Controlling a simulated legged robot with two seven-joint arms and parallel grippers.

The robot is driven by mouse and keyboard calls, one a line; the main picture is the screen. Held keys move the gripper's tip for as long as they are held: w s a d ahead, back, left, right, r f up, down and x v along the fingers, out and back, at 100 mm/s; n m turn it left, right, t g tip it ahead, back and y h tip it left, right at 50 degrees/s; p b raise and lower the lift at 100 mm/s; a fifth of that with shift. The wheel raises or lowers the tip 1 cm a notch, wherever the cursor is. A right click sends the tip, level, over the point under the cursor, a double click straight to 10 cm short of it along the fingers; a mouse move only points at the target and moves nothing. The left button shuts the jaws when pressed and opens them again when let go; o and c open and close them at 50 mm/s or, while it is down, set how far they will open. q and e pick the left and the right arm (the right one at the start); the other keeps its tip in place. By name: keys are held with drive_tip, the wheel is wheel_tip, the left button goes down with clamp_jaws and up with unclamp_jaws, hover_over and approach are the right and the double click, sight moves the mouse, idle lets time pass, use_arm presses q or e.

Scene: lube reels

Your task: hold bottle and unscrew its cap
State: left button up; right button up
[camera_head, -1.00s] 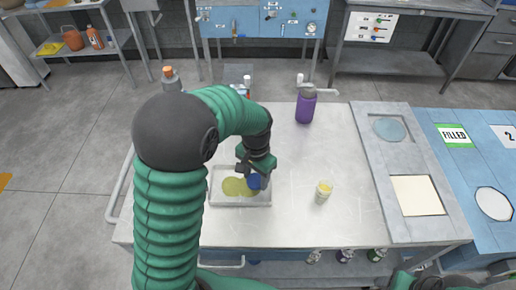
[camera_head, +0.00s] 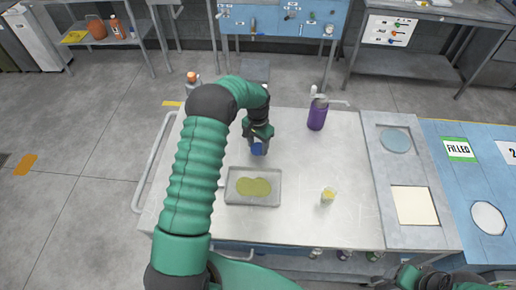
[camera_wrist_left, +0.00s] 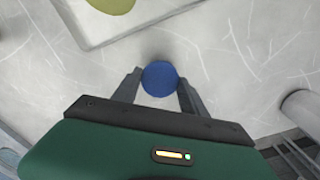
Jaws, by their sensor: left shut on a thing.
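My left gripper (camera_head: 258,138) is shut on a blue round object (camera_head: 257,149) beyond the tray, over the worktable. In the left wrist view the blue object (camera_wrist_left: 160,78) shows as a round disc between the two fingertips. I cannot tell whether it is a whole small bottle or only a cap. A purple bottle (camera_head: 318,116) stands upright at the table's far side, apart from the gripper. My right arm shows partly at the bottom right edge, and its fingers cannot be made out.
A metal tray (camera_head: 232,199) with yellow-green liquid sits on the worktable (camera_head: 300,226). A small yellow-filled cup (camera_head: 328,197) stands right of it. A grey panel (camera_head: 412,170) borders the table at right, beside a blue bench with a FILLED label (camera_head: 460,149).

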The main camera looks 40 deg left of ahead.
sight(258, 148)
use_arm(q)
wheel_tip(258, 148, down, 3)
drive_tip(key=shift+f+p, duration=0.1)
drive_tip(key=shift+p, duration=0.55)
drive_tip(key=shift+a+f, duration=0.1)
drive_tip(key=shift+f, duration=0.05)
use_arm(e)
drive_tip(key=shift+r, duration=0.65)
